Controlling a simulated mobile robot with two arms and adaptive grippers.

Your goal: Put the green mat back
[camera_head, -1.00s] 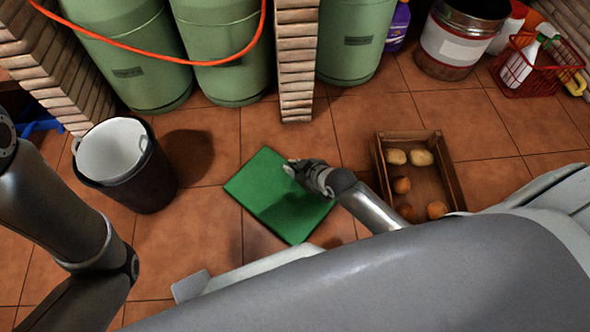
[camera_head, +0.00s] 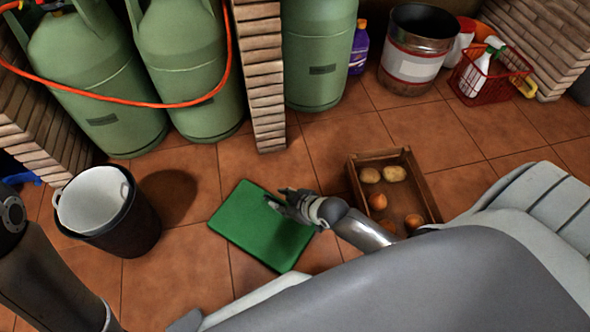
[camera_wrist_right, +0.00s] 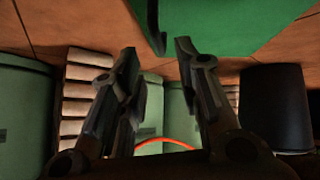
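The green mat (camera_head: 250,235) is a flat rectangle that appears to lie on the tiled floor in the head view, between the bin and the wooden crate. My right gripper (camera_head: 277,202) is over the mat's right part, its fingers pointing left. In the right wrist view its two fingers (camera_wrist_right: 158,52) stand apart with a gap between them, and the mat (camera_wrist_right: 230,25) fills the top, close to the fingertips. I cannot tell whether the fingers touch it. My left arm shows at the left edge of the head view; its gripper is out of frame.
A dark bin with a white liner (camera_head: 92,200) stands left of the mat. Green gas cylinders (camera_head: 185,75), a brick pillar (camera_head: 262,80), a metal bucket (camera_head: 415,65) and a red basket (camera_head: 490,85) line the back.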

